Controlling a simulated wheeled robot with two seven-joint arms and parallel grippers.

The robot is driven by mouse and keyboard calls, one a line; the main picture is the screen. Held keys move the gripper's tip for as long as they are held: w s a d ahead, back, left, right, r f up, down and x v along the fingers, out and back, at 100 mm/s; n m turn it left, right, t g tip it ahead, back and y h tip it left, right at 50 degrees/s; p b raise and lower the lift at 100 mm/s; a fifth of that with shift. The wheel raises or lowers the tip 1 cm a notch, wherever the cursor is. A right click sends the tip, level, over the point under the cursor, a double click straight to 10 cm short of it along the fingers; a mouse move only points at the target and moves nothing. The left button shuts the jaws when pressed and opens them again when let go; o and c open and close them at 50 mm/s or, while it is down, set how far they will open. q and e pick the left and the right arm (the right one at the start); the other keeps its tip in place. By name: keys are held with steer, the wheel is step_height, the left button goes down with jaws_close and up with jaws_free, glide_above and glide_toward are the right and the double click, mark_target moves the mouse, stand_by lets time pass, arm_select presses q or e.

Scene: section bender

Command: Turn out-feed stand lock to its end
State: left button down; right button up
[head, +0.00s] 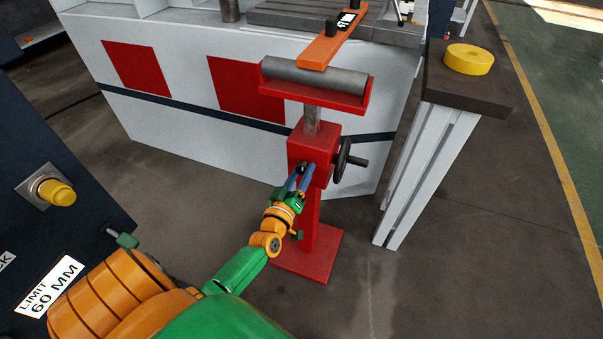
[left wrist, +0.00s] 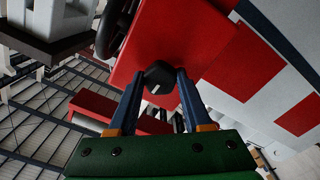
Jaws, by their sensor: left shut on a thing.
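The red out-feed stand (head: 314,152) stands on the floor in front of the white machine, with a grey roller (head: 316,76) on top. My left gripper (head: 301,175) is at the front face of the stand's red block. In the left wrist view its two blue fingers (left wrist: 158,95) are closed on the black lock knob (left wrist: 159,77), one on each side. The knob sits against the red block (left wrist: 185,40). In the head view the knob (head: 302,168) is mostly hidden by the fingers. My right gripper is not in view.
A black handwheel (head: 342,160) sticks out of the stand's right side. An orange bar (head: 327,45) reaches over the roller. A table with a yellow ring (head: 468,60) stands at right. A dark cabinet with a yellow knob (head: 58,193) is at left.

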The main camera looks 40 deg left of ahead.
arm_select(q)
steer(key=shift+n, duration=0.4)
steer(key=shift+c, duration=1.7)
jaws_free()
steer(key=p+v, duration=0.1)
steer(key=v, duration=0.6)
